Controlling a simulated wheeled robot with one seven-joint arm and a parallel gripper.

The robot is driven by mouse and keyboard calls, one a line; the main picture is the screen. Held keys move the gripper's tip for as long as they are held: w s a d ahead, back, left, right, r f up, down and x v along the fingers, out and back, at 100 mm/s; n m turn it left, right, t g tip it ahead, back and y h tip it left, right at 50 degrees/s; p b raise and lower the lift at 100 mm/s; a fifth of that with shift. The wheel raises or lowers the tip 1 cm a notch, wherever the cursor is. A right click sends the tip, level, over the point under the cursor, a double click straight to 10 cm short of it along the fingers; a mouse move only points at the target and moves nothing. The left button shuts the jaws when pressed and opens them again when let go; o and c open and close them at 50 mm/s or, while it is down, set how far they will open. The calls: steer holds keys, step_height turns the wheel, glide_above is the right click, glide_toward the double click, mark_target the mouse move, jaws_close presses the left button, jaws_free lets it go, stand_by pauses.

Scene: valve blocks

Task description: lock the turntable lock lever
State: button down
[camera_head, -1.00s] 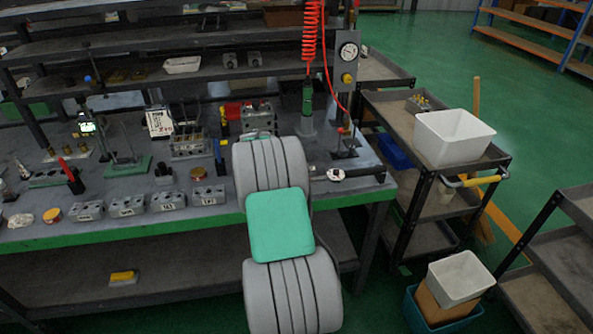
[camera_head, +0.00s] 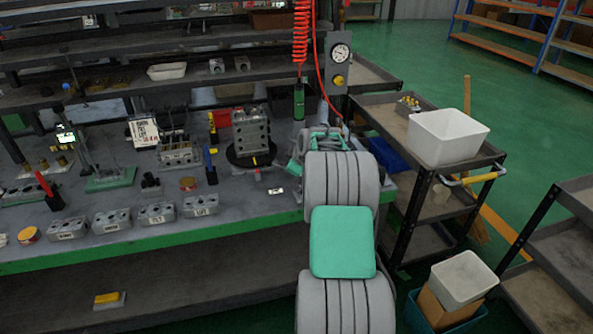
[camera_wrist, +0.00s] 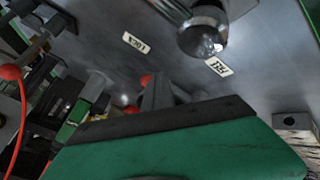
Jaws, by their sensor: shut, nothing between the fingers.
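The turntable is a black disc (camera_head: 232,160) on the bench in the head view, with a grey ported block (camera_head: 251,133) on it. My gripper (camera_head: 300,160) is right of the turntable, partly hidden by my arm. In the wrist view its shut grey fingers (camera_wrist: 160,88) stick out past my green and black housing. A red ball knob (camera_wrist: 145,79) shows beside the fingertips, likely the lock lever's; contact cannot be told. A rounded metal part (camera_wrist: 204,32) lies beyond, near two white labels, one (camera_wrist: 133,42) seemingly LOCK, the other (camera_wrist: 218,67) seemingly FREE. The lever's angle is unclear.
A gauge post (camera_head: 339,65) with a red hose stands behind my arm. Another red knob (camera_wrist: 10,72) shows at the left of the wrist view. Labelled grey blocks (camera_head: 156,213) line the bench front. A cart (camera_head: 402,150) with a white bin stands right.

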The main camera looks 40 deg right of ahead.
steer(key=shift+s+d, duration=0.1)
steer(key=shift+d, duration=0.2)
steer(key=shift+s+a+f, duration=0.15)
steer(key=shift+a, duration=0.05)
steer(key=shift+s+a+f+b, duration=0.25)
steer(key=shift+s+a+b, duration=0.2)
steer(key=shift+a+b, duration=0.15)
steer(key=shift+s+a+f+b, duration=0.2)
steer(key=shift+s+a+b, duration=0.25)
steer(key=shift+a+b, duration=0.15)
steer(key=v, duration=1)
steer(key=shift+s+a+r, duration=0.15)
steer(key=shift+a+r, duration=0.05)
steer(key=shift+r, duration=0.05)
